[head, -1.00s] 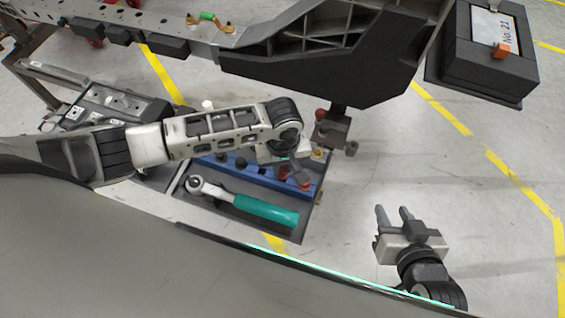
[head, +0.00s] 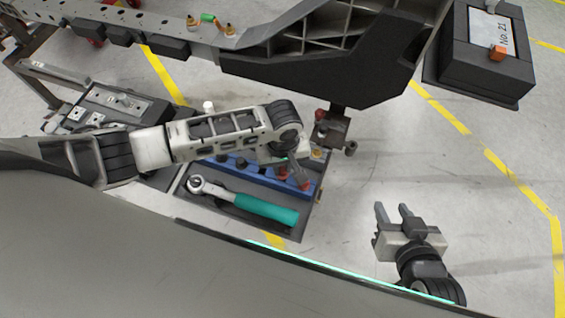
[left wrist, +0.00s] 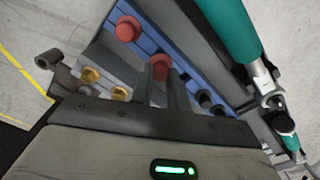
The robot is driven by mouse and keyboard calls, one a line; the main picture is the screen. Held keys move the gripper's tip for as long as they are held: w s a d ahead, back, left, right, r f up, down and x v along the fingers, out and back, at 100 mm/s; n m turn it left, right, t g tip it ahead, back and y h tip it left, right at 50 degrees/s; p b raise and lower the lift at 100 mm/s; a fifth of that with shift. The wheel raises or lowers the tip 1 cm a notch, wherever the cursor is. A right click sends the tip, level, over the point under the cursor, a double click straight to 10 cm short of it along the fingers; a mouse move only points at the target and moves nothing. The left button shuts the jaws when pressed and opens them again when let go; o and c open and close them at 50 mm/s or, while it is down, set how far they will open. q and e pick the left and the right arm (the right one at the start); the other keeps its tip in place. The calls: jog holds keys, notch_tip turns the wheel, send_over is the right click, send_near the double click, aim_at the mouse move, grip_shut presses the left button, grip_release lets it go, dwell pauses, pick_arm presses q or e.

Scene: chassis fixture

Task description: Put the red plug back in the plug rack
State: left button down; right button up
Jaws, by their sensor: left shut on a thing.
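The blue plug rack (head: 243,172) lies in the grey tray, partly hidden under my left arm. My left gripper (left wrist: 163,85) is over the rack's right part, fingers pointing down. It is shut on a red plug (left wrist: 158,66), whose round head shows at the fingertips in the left wrist view. Whether this plug sits in a hole or just above the rack I cannot tell. A second red plug (left wrist: 128,28) stands farther along the rack, apart from the fingers. Several black plugs (left wrist: 204,98) stand on the other side. My right gripper (head: 394,215) is open and empty over the floor.
A teal-handled ratchet (head: 265,208) lies in the tray in front of the rack. Yellow knobs (left wrist: 90,75) stand beside the rack. The large dark chassis (head: 340,75) overhangs behind. A black box (head: 484,70) is at the far right. Room around my right gripper is clear.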

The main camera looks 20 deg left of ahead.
pick_arm(q)
jog(key=shift+f, duration=0.15)
dwell(0.5)
jog(key=shift+f, duration=0.55)
jog(key=shift+p, duration=0.5)
jog(key=shift+f, duration=0.5)
dwell(0.4)
jog(key=c, duration=1.3)
grip_release()
